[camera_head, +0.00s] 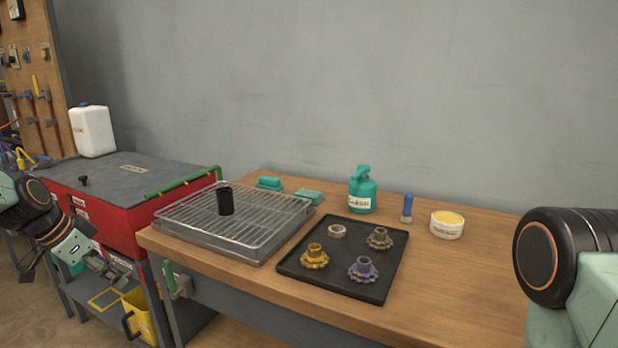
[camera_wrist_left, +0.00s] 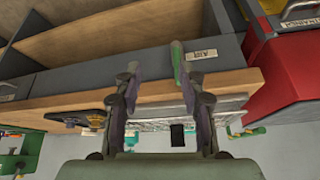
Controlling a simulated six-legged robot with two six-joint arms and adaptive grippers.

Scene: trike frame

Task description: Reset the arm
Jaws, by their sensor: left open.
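My left arm comes in from the left in the head view, and its gripper (camera_head: 112,270) hangs in front of the red cabinet, apart from the workbench. In the left wrist view the gripper (camera_wrist_left: 155,80) is open, with nothing between its fingers. Only part of my right arm (camera_head: 570,265) shows at the right edge of the head view. Its gripper is out of view.
The wooden workbench (camera_head: 460,290) holds a wire rack tray (camera_head: 185,240) with a black cylinder (camera_head: 225,200), a black tray (camera_head: 342,286) with several gears, a teal can (camera_head: 362,190) and a white tub (camera_head: 446,228). A red cabinet (camera_head: 115,228) stands at left.

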